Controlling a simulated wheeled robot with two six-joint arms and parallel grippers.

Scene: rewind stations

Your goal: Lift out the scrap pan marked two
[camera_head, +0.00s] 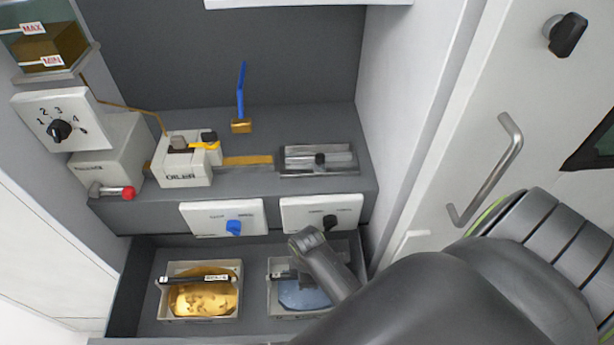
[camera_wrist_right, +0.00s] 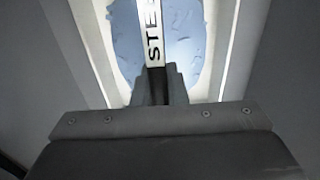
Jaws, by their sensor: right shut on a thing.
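Two scrap pans sit side by side in an open drawer. The left pan (camera_head: 163,309) holds gold-coloured scrap and has a dark bar handle with a small white label, too small to read. The right pan (camera_head: 273,305) holds blue-grey scrap. My right gripper (camera_head: 284,275) is over the right pan, shut on its handle; in the right wrist view the gripper (camera_wrist_right: 165,88) closes on the handle (camera_wrist_right: 154,35), whose white label shows "STE". No number two is readable on either pan. My arm hides the right pan's right part. My left gripper is not in view.
The drawer (camera_head: 130,300) is open below a panel with a blue knob (camera_head: 234,228) and a black knob (camera_head: 329,222). A grey shelf above carries the oiler block (camera_head: 185,175) and a metal fixture (camera_head: 318,160). A door handle (camera_head: 492,168) is at right.

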